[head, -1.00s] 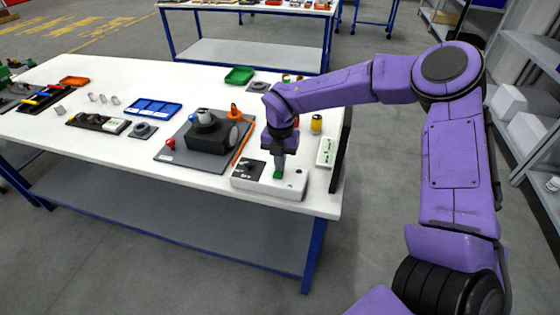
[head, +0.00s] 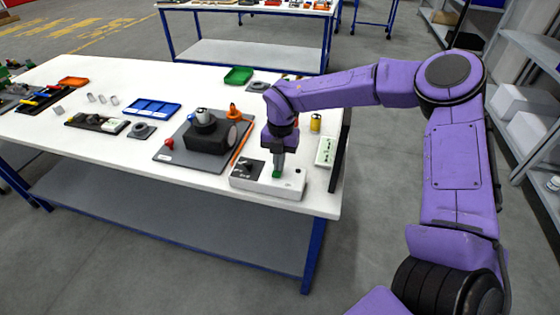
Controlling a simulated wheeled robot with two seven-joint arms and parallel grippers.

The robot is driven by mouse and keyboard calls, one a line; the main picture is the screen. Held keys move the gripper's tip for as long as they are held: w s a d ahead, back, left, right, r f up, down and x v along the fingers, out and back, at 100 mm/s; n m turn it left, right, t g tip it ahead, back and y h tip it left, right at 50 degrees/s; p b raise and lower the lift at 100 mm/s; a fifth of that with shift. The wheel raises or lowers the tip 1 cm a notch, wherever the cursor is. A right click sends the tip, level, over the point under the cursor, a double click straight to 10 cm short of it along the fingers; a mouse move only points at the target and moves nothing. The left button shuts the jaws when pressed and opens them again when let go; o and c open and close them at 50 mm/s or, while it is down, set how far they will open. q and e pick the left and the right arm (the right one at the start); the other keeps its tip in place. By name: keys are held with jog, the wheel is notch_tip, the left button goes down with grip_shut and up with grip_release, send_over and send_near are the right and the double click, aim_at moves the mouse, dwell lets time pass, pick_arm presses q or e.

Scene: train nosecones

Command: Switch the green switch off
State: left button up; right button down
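A white switch box (head: 287,187) lies near the front right corner of the white table. A black knob (head: 247,168) is on its left part. The green switch (head: 277,173) is on its top, right of the knob, partly covered by my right gripper. My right gripper (head: 278,166) points down over the green switch, at or just above it. Its fingers are small and partly hidden, so I cannot tell whether they are open or whether they touch the switch. My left gripper is out of view.
A grey board with a dark block (head: 207,138) lies left of the switch box. A white-green panel (head: 326,151) and a yellow cylinder (head: 316,123) stand to the right and behind. A blue tray (head: 152,107) and a green tray (head: 239,75) are farther off. Table space in front left is clear.

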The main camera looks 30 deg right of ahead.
jog(key=shift+s+a+f+g, duration=0.3)
jog(key=shift+s+f, duration=0.35)
jog(key=shift+f, duration=0.05)
jog(key=r+p, duration=0.1)
jog(key=w+r+p, duration=0.1)
jog(key=r, duration=0.1)
jog(key=r+p, duration=0.1)
jog(key=r, duration=0.1)
jog(key=shift+w+d+r+p, duration=0.15)
jog(key=shift+d+r+p, duration=0.1)
jog(key=shift+p, duration=0.15)
jog(key=shift+w+d+r+b, duration=0.1)
jog(key=shift+r+b, duration=0.5)
jog(key=shift+b, duration=0.15)
notch_tip(320, 180, up, 9)
jog(key=b, duration=0.1)
jog(key=shift+w+d+f, duration=0.15)
jog(key=shift+w+d, duration=0.1)
jog(key=shift+d, duration=0.1)
